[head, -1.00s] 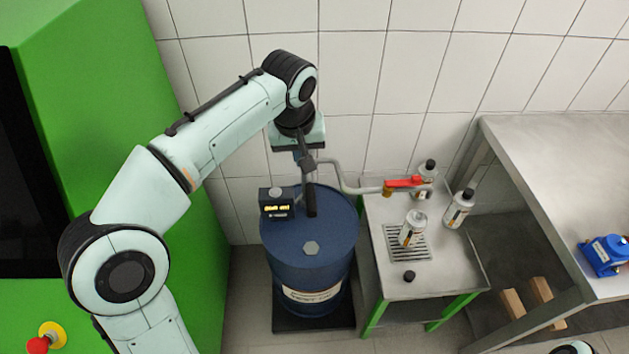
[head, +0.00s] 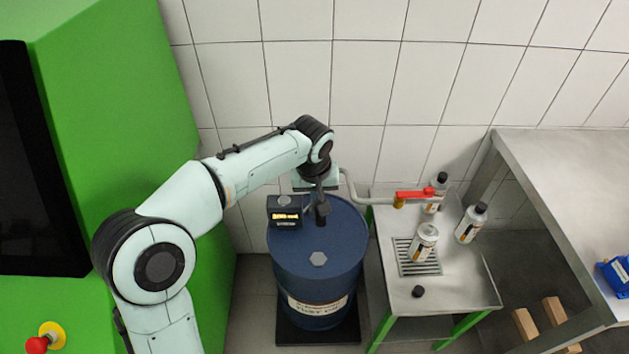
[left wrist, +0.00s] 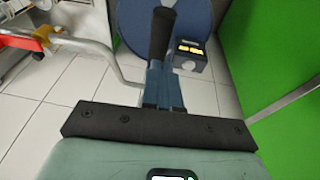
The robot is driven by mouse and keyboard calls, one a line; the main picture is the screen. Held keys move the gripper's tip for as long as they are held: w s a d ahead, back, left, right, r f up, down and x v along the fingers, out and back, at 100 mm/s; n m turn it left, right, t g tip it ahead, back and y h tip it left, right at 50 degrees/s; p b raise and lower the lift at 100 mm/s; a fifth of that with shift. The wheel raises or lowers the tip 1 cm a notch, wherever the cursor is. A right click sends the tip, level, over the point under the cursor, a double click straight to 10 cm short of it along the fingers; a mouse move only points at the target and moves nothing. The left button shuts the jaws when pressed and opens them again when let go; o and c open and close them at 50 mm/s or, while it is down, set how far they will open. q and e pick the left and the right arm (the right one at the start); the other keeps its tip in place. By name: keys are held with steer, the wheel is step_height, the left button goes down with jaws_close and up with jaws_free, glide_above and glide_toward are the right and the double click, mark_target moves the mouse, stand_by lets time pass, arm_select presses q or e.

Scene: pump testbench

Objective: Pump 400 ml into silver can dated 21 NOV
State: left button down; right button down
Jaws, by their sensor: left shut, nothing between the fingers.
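My left gripper (head: 321,190) is shut and empty above the blue drum (head: 318,259). It is at the black pump handle (head: 322,211); I cannot tell whether they touch. The left wrist view shows the black handle (left wrist: 162,35) just beyond the gripper. A small black meter (head: 285,211) on the drum has a lit yellow display, too small to read. An uncapped silver can (head: 424,243) stands on the grate (head: 418,266). Two black-capped cans, one at right (head: 468,224) and one behind (head: 436,192), stand nearby. No date is readable.
A red valve lever (head: 415,194) sits on the pipe (head: 356,194) above the steel side table (head: 456,292). A loose black cap (head: 418,291) lies on it. A larger steel bench (head: 560,190) is at right, a green cabinet (head: 150,120) at left.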

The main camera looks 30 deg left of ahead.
arm_select(q)
steer(key=shift+d+f, duration=0.2)
steer(key=shift+f, duration=0.7)
arm_select(e)
steer(key=shift+f, duration=0.1)
